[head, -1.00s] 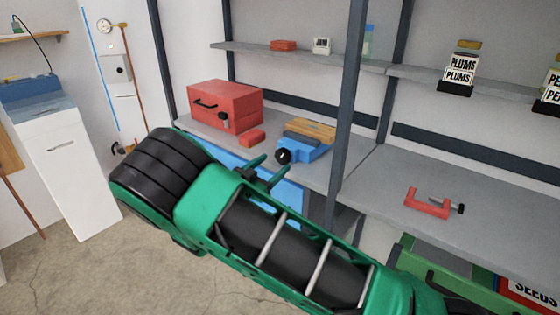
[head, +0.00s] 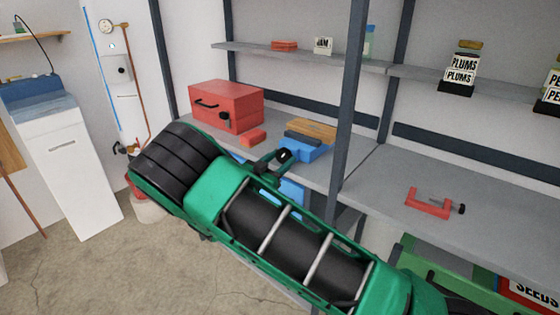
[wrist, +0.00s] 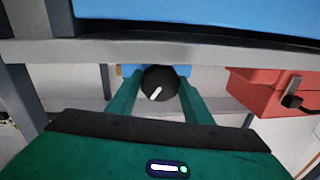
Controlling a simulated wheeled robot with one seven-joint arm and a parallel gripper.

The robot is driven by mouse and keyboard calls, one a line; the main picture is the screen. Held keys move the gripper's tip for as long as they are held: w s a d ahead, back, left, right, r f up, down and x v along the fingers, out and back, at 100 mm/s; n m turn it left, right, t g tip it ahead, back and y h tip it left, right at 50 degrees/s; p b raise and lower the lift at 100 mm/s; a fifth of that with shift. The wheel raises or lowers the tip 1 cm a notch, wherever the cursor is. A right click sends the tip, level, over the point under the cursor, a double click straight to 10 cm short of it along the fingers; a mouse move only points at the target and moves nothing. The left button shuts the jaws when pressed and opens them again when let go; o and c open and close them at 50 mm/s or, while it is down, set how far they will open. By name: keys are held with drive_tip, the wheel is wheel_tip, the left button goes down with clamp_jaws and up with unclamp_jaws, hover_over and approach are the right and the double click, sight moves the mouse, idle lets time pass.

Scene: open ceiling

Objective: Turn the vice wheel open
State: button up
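The blue vice (head: 306,150) stands on the grey workbench, with a tan block along its top. Its round black wheel (head: 284,156) faces my gripper and also shows in the wrist view (wrist: 160,82) with a white mark on it. My green gripper (head: 272,168) is at the wheel. In the wrist view my gripper (wrist: 160,88) has its fingers apart, one on each side of the wheel. I cannot tell whether the fingers touch it. Most of the vice body is hidden behind the wheel and bench edge in the wrist view.
A red toolbox (head: 226,106) and a small red block (head: 253,138) are left of the vice. A dark upright post (head: 350,95) rises just right of it. A red clamp (head: 430,203) lies farther right on the bench. The bench edge (wrist: 230,50) crosses the wrist view.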

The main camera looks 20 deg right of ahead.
drive_tip(key=shift+o, duration=0.2)
drive_tip(key=shift+w+a+r, duration=0.1)
drive_tip(key=shift+w+a, duration=0.05)
drive_tip(key=n, duration=0.4)
drive_tip(key=shift+r, duration=0.1)
drive_tip(key=shift+a+n, duration=0.1)
drive_tip(key=shift+n, duration=1)
drive_tip(key=o, duration=1)
drive_tip(key=shift+g, duration=0.3)
drive_tip(key=shift+d, duration=0.2)
